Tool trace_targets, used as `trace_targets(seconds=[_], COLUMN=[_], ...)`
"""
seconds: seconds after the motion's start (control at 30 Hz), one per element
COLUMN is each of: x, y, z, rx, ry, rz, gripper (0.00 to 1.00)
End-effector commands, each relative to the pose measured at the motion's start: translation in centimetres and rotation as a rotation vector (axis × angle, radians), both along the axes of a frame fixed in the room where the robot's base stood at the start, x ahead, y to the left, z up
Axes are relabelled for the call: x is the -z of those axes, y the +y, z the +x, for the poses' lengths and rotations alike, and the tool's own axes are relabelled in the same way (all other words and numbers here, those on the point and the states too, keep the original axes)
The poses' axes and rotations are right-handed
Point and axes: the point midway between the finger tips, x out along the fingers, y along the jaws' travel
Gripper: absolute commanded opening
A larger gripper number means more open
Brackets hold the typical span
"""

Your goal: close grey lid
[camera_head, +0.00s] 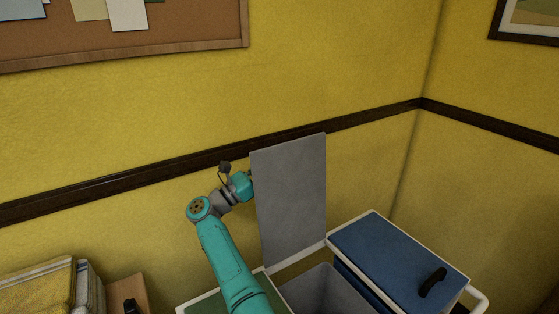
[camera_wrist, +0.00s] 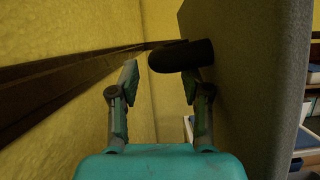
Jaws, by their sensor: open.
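The grey lid (camera_head: 290,195) stands upright, raised open above the grey bin compartment (camera_head: 318,290) in the head view. In the wrist view the lid (camera_wrist: 245,75) fills the right side, seen close from its back. A black handle (camera_wrist: 178,57) sticks out from the lid's back face toward the left. My gripper (camera_wrist: 158,85) is open behind the lid, its two fingers apart, with the handle just beyond the fingertips, near the right finger. I cannot tell whether the right finger touches the lid. In the head view the lid hides my fingers.
A blue lid (camera_head: 385,255) with a black handle lies closed right of the open compartment. A green lid (camera_head: 215,305) lies left, partly under my arm. The yellow wall (camera_wrist: 60,100) with a dark rail is close behind. Folded towels (camera_head: 40,290) sit at lower left.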

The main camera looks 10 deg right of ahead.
Motion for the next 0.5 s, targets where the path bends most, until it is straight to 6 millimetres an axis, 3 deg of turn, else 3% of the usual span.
trace_targets(seconds=[0.2,0.5], x=[-1.0,-1.2], y=[-2.2,-2.7], z=[0.6,0.8], rx=[0.001,0.0], ry=[-0.001,0.0], rz=[0.0,0.0], gripper=[0.47,0.47])
